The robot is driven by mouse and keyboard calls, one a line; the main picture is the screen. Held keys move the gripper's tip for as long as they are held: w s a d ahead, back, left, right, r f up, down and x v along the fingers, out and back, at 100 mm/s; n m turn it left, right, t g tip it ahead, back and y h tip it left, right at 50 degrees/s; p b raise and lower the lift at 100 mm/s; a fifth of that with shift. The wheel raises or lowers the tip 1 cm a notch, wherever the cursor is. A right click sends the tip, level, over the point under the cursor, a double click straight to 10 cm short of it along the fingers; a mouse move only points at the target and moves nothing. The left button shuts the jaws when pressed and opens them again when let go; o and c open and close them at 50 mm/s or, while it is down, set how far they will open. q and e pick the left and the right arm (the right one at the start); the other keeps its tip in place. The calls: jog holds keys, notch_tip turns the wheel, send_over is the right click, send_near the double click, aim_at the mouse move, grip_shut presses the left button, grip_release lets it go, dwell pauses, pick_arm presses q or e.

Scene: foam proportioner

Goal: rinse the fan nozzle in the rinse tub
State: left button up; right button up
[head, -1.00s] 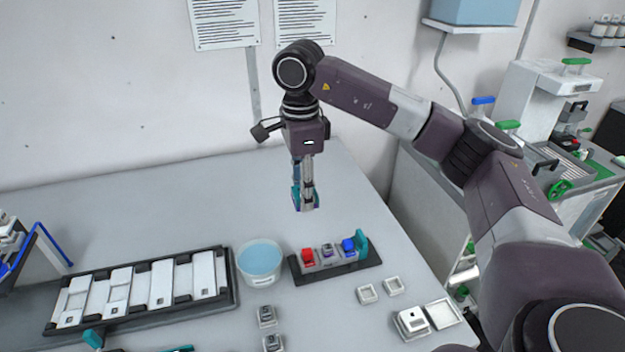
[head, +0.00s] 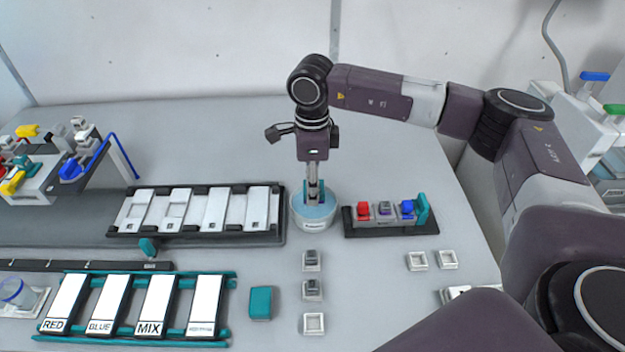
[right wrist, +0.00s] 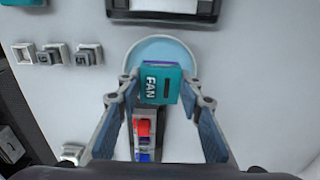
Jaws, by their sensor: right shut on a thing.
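The rinse tub (head: 314,222) is a small white round tub of light blue liquid in the middle of the table; it also shows in the right wrist view (right wrist: 133,58). My right gripper (head: 315,194) points straight down with its fingertips at the tub's mouth. It is shut on the fan nozzle (right wrist: 160,84), a teal block marked FAN with a purplish edge. In the right wrist view the nozzle lies over the liquid. In the head view the fingers and tub mostly hide it, so I cannot tell how deep it sits. My left gripper is not in view.
A dark rack with white plates (head: 214,212) stands close left of the tub. A dark tray with red, purple and blue pieces (head: 385,228) stands close right. Small grey holders (head: 312,289) lie in front. The table behind the tub is clear.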

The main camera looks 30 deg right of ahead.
dwell(0.3)
jog(key=shift+f+b, duration=2.15)
jog(key=shift+f, duration=0.55)
jog(key=shift+w+d, duration=0.2)
jog(key=shift+w, duration=0.15)
jog(key=shift+s, duration=0.15)
jog(key=shift+s+a, duration=0.35)
jog(key=shift+s, duration=0.2)
jog(key=shift+w+d+b, duration=0.1)
jog(key=shift+w+b, duration=0.1)
jog(key=shift+b, duration=0.2)
jog(key=shift+w+d, duration=0.2)
jog(key=shift+w, duration=0.25)
